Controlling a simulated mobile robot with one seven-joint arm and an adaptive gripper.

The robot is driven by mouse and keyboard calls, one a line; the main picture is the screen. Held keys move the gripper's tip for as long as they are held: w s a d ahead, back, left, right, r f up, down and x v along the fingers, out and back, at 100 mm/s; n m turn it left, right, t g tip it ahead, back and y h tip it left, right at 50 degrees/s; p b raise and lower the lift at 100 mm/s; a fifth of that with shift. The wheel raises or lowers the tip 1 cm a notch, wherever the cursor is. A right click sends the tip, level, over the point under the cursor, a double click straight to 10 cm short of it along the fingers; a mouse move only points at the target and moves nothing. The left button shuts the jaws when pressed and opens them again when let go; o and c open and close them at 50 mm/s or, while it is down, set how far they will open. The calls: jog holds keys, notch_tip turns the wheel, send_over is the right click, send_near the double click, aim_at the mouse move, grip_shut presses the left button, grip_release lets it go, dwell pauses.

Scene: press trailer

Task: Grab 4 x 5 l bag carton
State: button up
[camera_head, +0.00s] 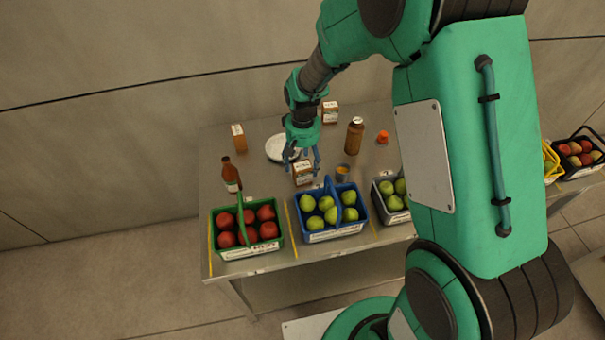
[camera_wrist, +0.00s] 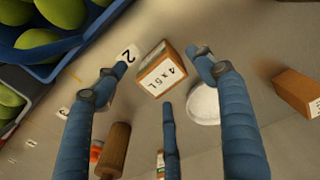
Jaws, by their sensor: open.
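The small brown carton (camera_head: 303,176) stands on the metal table just behind the blue basket. In the wrist view the carton (camera_wrist: 163,74) shows a white label reading "4 x 5 L". My gripper (camera_head: 303,158) is over the carton, pointing down. In the wrist view my gripper (camera_wrist: 165,60) is open, with one finger to each side of the carton and the third finger below it in the picture. The gripper holds nothing. I cannot tell exactly how high the fingertips are above the carton.
A blue basket of pears (camera_head: 333,235) stands close in front, its handle raised near the gripper. A green basket (camera_head: 250,252) and grey basket (camera_head: 388,215) flank it. A white plate (camera_head: 279,150), small cup (camera_head: 342,173), brown bottle (camera_head: 354,138) and another carton (camera_head: 330,112) stand nearby.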

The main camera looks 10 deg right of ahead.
jog(key=shift+f, duration=0.1)
jog(key=shift+s+f+b, duration=0.1)
jog(key=shift+f+b, duration=0.4)
jog(key=shift+f, duration=2)
jog(key=c, duration=1.5)
